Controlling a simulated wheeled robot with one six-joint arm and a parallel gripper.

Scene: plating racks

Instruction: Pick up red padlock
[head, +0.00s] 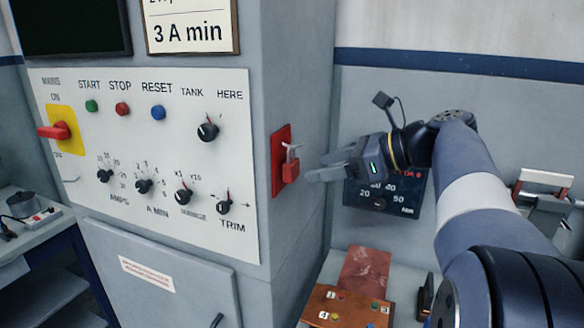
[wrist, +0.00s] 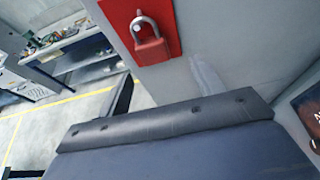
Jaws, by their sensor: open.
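The red padlock (head: 291,172) hangs by its metal shackle from a peg on a red plate (head: 277,182) on the right side of the grey cabinet. In the wrist view the padlock (wrist: 151,52) is at the upper middle, its shackle up, against the red plate (wrist: 168,18). My gripper (head: 316,168) is open and empty, just right of the padlock in the head view, with its fingers pointing toward it. A small gap shows between the fingertips and the padlock. A dark part of my gripper fills the lower wrist view.
The cabinet's control panel (head: 150,215) carries a red and yellow mains switch (head: 58,131), buttons and knobs. A dark display unit (head: 400,200) is on the wall behind my gripper. A brown button box (head: 345,312) lies below.

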